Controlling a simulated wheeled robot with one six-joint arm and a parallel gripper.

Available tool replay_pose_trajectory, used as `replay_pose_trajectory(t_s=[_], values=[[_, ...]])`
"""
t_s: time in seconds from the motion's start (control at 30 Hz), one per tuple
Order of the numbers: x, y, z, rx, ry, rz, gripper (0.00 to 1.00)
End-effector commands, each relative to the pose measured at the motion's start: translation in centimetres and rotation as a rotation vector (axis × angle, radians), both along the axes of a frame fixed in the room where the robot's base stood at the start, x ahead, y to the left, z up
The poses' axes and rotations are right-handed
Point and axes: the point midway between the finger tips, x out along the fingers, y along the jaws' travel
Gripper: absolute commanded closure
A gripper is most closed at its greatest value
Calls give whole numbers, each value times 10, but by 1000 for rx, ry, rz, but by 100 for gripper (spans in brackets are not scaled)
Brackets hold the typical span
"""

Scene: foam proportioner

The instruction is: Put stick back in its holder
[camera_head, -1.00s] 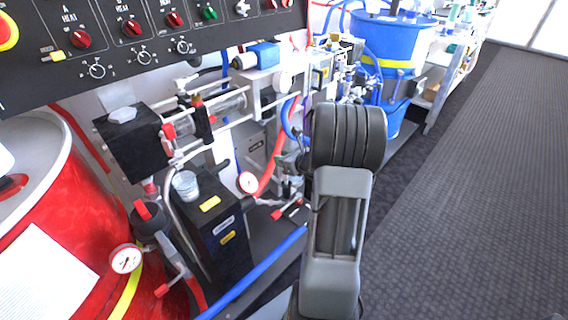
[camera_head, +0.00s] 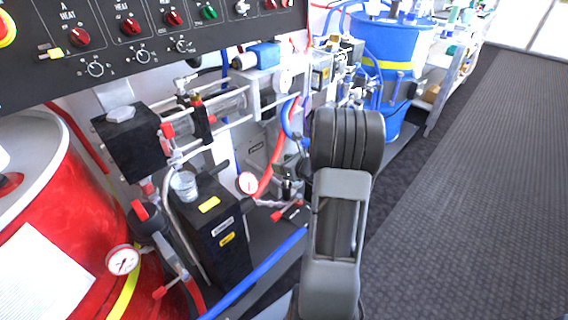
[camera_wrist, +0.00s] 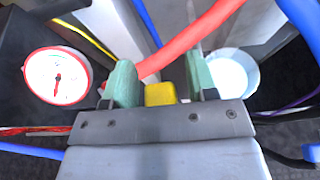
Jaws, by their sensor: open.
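My gripper (camera_wrist: 161,82) shows in the wrist view with its two green fingers apart. A small yellow piece (camera_wrist: 160,94) shows low between the fingers; I cannot tell whether it is part of a stick or whether anything touches it. A red hose (camera_wrist: 195,38) passes beyond the fingers. I cannot make out the stick or its holder for certain in either view. In the head view my own arm covers the middle, and the gripper is hidden behind it.
A red drum (camera_head: 60,230) with a gauge (camera_head: 122,260) is at left. A blue hose (camera_head: 255,272) crosses low. Open floor (camera_head: 470,190) lies right.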

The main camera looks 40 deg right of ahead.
Motion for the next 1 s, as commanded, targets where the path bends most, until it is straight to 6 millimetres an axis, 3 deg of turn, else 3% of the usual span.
replay_pose_trajectory(t_s=[0.3,0.7,1.0], values=[[-2,-1,12,0,0,-1,48],[-73,-14,40,-1,0,-4,48],[-104,-17,52,-5,1,9,48]])
